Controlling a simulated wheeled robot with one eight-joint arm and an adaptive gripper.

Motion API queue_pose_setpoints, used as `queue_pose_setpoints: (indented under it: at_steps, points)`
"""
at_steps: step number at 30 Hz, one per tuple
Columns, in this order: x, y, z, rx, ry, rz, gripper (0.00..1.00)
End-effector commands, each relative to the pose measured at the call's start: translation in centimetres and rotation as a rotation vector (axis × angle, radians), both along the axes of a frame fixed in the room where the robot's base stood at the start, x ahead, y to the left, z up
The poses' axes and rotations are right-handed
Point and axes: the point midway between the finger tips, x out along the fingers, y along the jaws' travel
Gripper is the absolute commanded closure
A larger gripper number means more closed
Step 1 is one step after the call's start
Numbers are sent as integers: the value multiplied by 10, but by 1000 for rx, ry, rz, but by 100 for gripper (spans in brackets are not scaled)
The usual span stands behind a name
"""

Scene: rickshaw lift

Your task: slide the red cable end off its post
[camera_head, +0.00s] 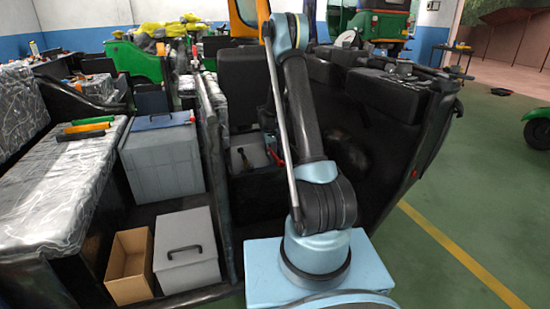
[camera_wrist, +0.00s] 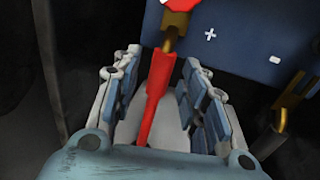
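In the wrist view, a red cable end (camera_wrist: 158,90) has a long red sleeve and a brass lug (camera_wrist: 172,44) at its far end. The lug reaches a red hexagonal piece (camera_wrist: 180,4) at the top edge, beside the plus mark on a dark blue battery top (camera_wrist: 235,60). The post itself is not clearly visible, so I cannot tell how the lug sits on it. My gripper (camera_wrist: 160,65) is open, with its fingers on either side of the red sleeve and gaps showing beside it. My gripper is not discernible in the head view.
A second brass fitting (camera_wrist: 285,105) stands to the right, near the minus mark. In the head view, a large grey box (camera_head: 163,165), a smaller grey box with a handle (camera_head: 187,270) and an open cardboard box (camera_head: 128,290) stand left of my arm. Green floor (camera_head: 460,215) is clear at right.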

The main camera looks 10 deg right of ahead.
Motion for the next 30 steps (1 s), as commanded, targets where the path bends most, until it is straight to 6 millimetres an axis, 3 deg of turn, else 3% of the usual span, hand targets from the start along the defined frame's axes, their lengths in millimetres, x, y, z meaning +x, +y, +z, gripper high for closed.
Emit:
queue_pose_setpoints:
  at_steps: [8, 13, 21, 30]
  points:
    - [0, 0, -1, 0, 0, 0, 60]
    - [0, 0, -1, 0, 0, 0, 99]
    - [5, 1, -1, 0, 0, 0, 100]
    - [50, 10, -1, 0, 0, 0, 100]
